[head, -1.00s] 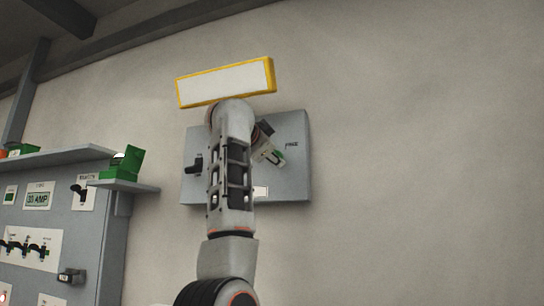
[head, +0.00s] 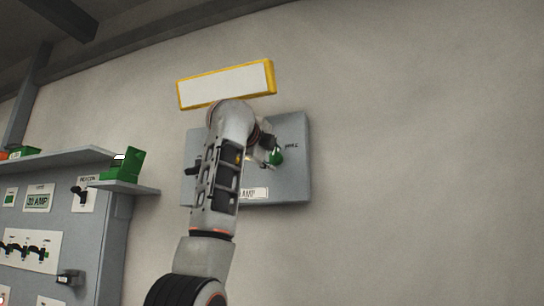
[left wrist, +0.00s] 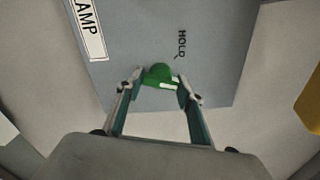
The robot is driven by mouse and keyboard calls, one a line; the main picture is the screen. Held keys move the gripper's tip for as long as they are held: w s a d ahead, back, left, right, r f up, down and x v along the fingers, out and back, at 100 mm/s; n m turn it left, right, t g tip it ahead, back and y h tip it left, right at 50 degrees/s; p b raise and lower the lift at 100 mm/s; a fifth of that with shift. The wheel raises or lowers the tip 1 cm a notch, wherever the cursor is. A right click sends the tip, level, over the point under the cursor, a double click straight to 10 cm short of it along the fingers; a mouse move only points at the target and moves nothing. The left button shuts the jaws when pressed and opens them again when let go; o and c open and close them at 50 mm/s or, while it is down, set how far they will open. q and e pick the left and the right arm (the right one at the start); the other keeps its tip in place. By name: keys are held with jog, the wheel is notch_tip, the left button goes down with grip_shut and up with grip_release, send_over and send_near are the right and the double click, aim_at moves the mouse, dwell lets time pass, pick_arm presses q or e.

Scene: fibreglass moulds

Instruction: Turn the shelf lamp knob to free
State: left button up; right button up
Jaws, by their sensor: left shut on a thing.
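The lamp knob is a green knob (left wrist: 160,74) with a white mark, on a grey box (head: 298,180) on the wall. In the left wrist view the word HOLD stands beyond it. My left gripper (left wrist: 161,86) has one finger on each side of the knob and is shut on it. In the head view the green knob (head: 277,157) shows at the tip of my left gripper (head: 268,152), close to the label FREE (head: 291,146). My left arm hides the middle of the box. My right gripper is out of view.
A yellow-framed white panel (head: 225,84) is above the box. A dark switch (head: 192,168) sits on the box's left part, partly behind my arm. At the left are a grey cabinet (head: 100,235) with switches and a shelf with a green container (head: 123,165). The right wall is bare.

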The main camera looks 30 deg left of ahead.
pick_arm(q)
jog(key=m, duration=0.5)
jog(key=shift+w+f+m+p, duration=0.1)
jog(key=shift+f+m+p, duration=0.05)
jog(key=shift+m+p, duration=0.25)
dwell(0.4)
jog(key=o, duration=1.1)
jog(key=shift+d, duration=0.1)
jog(key=shift+s+d, duration=0.1)
jog(key=shift+s, duration=0.55)
jog(key=v, duration=1.1)
